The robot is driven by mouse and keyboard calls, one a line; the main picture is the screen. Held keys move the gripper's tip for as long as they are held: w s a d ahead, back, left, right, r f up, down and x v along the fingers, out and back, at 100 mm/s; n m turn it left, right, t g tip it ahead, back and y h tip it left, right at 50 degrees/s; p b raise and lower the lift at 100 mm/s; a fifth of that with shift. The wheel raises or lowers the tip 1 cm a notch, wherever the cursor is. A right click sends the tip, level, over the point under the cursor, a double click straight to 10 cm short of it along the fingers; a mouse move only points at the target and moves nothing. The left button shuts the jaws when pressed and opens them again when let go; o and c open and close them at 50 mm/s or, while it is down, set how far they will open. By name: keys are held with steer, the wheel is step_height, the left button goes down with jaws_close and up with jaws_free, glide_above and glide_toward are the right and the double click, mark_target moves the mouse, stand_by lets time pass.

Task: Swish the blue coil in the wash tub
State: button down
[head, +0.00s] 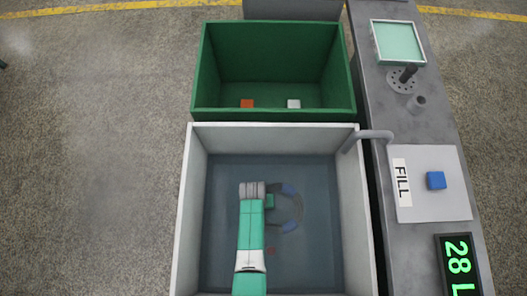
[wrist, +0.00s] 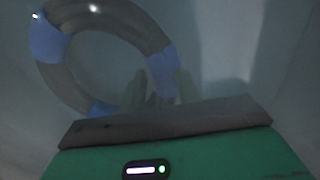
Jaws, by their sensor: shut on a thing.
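The coil is a dark grey ring of hose with several blue bands. In the head view the coil (head: 289,189) lies inside the wash tub (head: 364,225), within the bluish water and right of the end of my arm. The wash tub is a light grey box. My gripper (head: 270,202) reaches down into it. In the wrist view the coil (wrist: 150,35) fills the upper left, and my gripper (wrist: 158,88) has its two fingers on either side of the ring's near right part, next to a blue band. It is shut on the coil. The fingertips look dim through the water.
Behind the tub is a green bin (head: 200,75) with an orange block (head: 247,103) and a white block (head: 293,103). On the right, a counter carries a spout (head: 375,134), a FILL panel with a blue button (head: 436,180) and a display (head: 459,264) reading 28 L.

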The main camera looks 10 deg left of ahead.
steer(key=a, duration=0.5)
steer(key=s+a, duration=0.1)
steer(key=a, duration=0.1)
steer(key=shift+a, duration=0.25)
steer(key=shift+w+d, duration=0.2)
steer(key=shift+d, duration=1.35)
steer(key=shift+w+d, duration=0.2)
steer(key=shift+d, duration=1.3)
steer(key=shift+w+d, duration=0.2)
steer(key=shift+d, duration=1.35)
steer(key=shift+r+p, duration=0.1)
steer(key=shift+p, duration=0.2)
step_height(320, 180, up, 44)
steer(key=p, duration=4.2)
